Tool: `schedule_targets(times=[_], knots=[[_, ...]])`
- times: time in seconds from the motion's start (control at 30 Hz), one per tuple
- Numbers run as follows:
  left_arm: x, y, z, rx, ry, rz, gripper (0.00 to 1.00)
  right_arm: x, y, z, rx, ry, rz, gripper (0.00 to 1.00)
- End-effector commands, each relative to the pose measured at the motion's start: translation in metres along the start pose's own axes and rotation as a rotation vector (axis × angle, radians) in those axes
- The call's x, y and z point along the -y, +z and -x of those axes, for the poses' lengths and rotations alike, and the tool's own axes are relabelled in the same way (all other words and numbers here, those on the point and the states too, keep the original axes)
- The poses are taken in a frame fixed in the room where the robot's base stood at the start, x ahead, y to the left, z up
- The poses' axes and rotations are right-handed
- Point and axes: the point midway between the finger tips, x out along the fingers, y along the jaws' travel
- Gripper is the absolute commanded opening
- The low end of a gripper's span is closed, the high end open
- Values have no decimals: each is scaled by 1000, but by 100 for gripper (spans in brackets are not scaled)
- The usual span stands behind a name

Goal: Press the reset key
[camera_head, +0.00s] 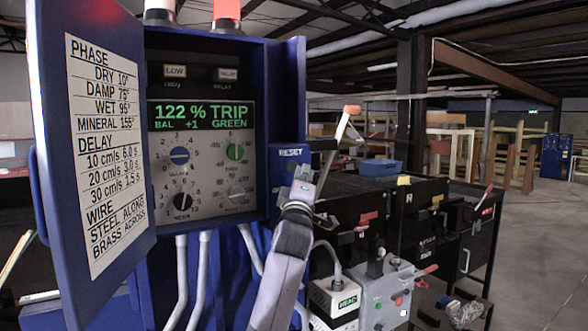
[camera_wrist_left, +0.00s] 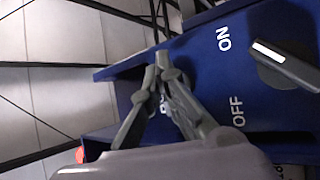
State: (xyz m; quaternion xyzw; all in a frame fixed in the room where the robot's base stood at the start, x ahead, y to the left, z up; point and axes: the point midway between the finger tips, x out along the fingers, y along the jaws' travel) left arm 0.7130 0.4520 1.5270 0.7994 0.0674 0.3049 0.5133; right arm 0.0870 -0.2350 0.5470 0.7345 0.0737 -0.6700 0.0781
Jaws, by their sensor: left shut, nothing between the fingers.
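The RESET label (camera_head: 290,152) is on the blue side panel, right of the cabinet's dial panel. My left gripper (camera_head: 303,172) is just below and right of it in the head view, shut and empty, pointing up. The key itself is not clearly visible; the gripper covers part of that area. In the left wrist view the fingertips (camera_wrist_left: 159,60) are together, over the edge of a blue box, left of the ON and OFF lettering. I cannot tell whether they touch anything. My right gripper is not in view.
The display (camera_head: 203,115) reads 122 % TRIP, BAL +1, GREEN. The open cabinet door (camera_head: 95,170) carries a printed table. A rotary switch (camera_wrist_left: 285,66) sits by ON and OFF. A slanted handle (camera_head: 338,135) rises right of the gripper. A blue tray (camera_head: 380,167) and black cabinets stand farther right.

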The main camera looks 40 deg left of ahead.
Motion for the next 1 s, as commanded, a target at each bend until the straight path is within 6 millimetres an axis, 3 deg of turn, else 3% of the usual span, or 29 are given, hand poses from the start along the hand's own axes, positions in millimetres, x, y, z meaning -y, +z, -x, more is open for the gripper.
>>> schedule_targets(times=[1.0], knots=[[5,-6,-8,0,0,1,0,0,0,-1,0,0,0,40]])
